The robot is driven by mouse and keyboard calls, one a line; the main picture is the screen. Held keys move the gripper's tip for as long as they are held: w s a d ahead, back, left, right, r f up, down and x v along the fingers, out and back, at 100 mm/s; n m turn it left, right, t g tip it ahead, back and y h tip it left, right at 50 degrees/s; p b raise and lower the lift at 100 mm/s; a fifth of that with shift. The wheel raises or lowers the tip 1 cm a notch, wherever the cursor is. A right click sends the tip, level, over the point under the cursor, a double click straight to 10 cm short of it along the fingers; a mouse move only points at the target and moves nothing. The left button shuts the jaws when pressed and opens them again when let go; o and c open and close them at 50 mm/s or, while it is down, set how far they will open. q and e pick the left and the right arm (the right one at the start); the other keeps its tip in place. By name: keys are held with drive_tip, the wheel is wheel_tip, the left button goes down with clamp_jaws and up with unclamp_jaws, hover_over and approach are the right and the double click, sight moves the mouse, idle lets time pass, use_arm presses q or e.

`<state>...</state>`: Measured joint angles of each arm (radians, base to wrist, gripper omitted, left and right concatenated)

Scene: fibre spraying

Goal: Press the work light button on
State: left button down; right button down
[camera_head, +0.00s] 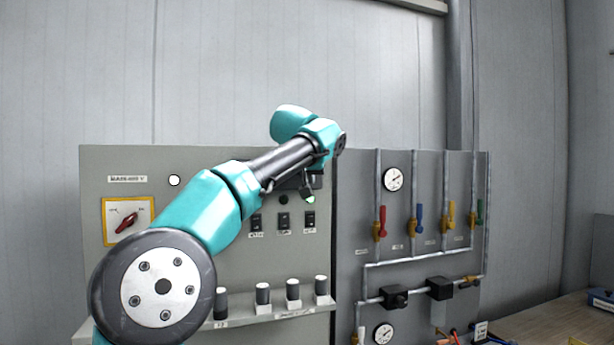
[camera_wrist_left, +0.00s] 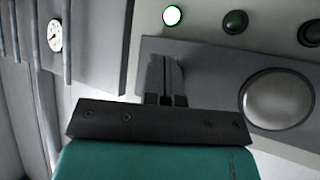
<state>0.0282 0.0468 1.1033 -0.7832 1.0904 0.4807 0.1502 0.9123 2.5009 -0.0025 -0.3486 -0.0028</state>
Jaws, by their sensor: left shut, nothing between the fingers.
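My left gripper (camera_head: 307,191) is shut and empty at the upper right part of the grey control panel (camera_head: 120,250). Its fingers (camera_wrist_left: 166,78) show together in the left wrist view, over the edge of a dark plate (camera_wrist_left: 215,60). A large silver round dome (camera_wrist_left: 278,100) sits on that plate, to the right of the fingers. A round lamp (camera_wrist_left: 172,15) glows white with a green rim beyond the fingertips; it also shows in the head view (camera_head: 310,199). Labels are too small to read, so I cannot tell which control is the work light button. My right gripper is out of view.
Dark rocker switches (camera_head: 283,221) sit below the gripper, and dark green lamps (camera_wrist_left: 235,22) line up beside the lit one. A red rotary switch (camera_head: 127,222) is at the left. Several knobs (camera_head: 263,294) stand on a lower ledge. A pipe panel (camera_head: 345,215) with coloured valves is to the right.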

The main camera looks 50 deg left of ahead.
use_arm(q)
drive_tip(key=shift+a, duration=0.1)
idle(0.5)
drive_tip(key=shift+w+a, duration=0.2)
drive_tip(key=shift+a, duration=0.1)
idle(0.3)
drive_tip(key=shift+s+d, duration=0.2)
drive_tip(key=shift+d, duration=0.2)
drive_tip(key=s+d, duration=0.2)
drive_tip(key=d, duration=0.3)
drive_tip(key=shift+s+d, duration=0.2)
drive_tip(key=shift+d, duration=0.05)
idle(0.4)
idle(0.3)
